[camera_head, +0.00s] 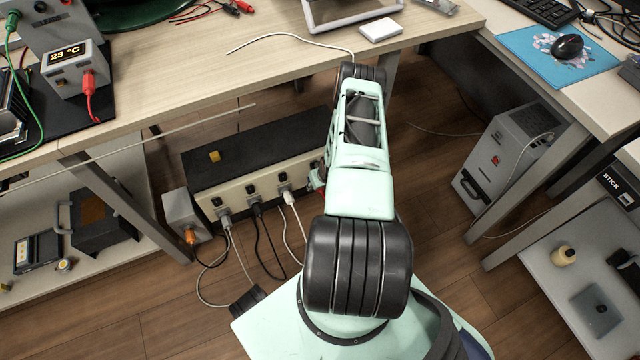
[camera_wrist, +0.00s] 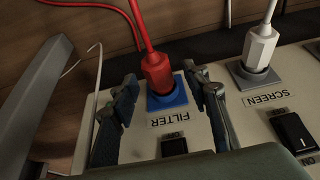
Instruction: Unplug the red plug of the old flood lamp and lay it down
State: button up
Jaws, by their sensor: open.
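A red plug (camera_wrist: 156,70) with a red cable sits in a blue socket (camera_wrist: 167,99) in the wrist view. The label in front of that socket reads FILTER. My gripper (camera_wrist: 161,78) is open, with one finger on each side of the red plug in the picture. I cannot tell whether either finger touches it. In the head view a small red piece (camera_head: 321,188) shows beside my arm at the right end of the power strip (camera_head: 235,180); my arm hides most of that end.
A white plug (camera_wrist: 261,45) stands in the SCREEN socket beside the red one. Black switches (camera_wrist: 292,130) line the strip's front. Several other plugged cables hang toward the floor. The desk edge (camera_head: 200,110) runs above the strip. Wooden floor (camera_head: 190,315) is clear at front left.

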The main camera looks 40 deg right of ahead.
jog(key=shift+w+f, duration=0.1)
jog(key=shift+f, duration=0.05)
grip_shut()
dwell(0.5)
